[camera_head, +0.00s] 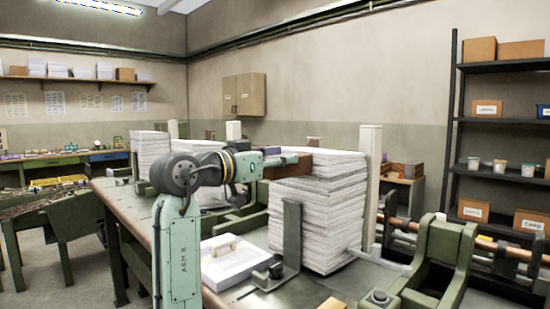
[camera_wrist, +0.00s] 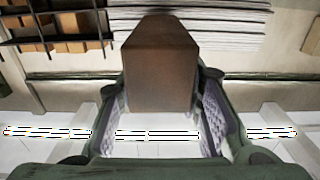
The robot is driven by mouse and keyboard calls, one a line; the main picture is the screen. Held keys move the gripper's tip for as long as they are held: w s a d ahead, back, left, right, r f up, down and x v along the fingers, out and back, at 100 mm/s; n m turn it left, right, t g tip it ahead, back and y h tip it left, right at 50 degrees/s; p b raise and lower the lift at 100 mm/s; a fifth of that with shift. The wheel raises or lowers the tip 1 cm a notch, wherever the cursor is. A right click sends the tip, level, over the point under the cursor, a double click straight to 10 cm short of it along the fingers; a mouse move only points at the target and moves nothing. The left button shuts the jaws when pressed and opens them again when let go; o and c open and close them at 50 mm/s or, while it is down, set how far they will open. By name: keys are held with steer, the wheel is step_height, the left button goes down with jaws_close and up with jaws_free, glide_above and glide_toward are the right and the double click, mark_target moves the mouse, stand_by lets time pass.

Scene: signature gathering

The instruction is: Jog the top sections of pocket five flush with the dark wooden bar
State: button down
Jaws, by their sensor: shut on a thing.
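My gripper (camera_head: 262,164) is shut on the dark wooden bar (camera_head: 290,164). The wrist view shows the brown bar (camera_wrist: 160,68) between both fingers (camera_wrist: 160,92), pointing away from the palm. A tall stack of white paper sections (camera_head: 320,215), apparently pocket five, stands just right of the bar. The bar lies level with the top sections (camera_head: 335,160). In the wrist view, its far end overlaps the layered section edges (camera_wrist: 225,18); I cannot tell whether it touches them. The top layers look slightly uneven. The bar's near end is hidden by my gripper.
An upright grey metal plate (camera_head: 292,234) stands before the stack, and a pale post (camera_head: 370,150) behind it. Another paper stack (camera_head: 148,150) stands behind my arm. Green machine frames (camera_head: 440,250) crowd the right.

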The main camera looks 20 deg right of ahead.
steer(key=shift+d, duration=0.25)
steer(key=shift+a, duration=0.15)
steer(key=s+a+r, duration=0.2)
steer(key=a, duration=0.3)
steer(key=shift+a+p, duration=0.25)
steer(key=shift+p, duration=0.15)
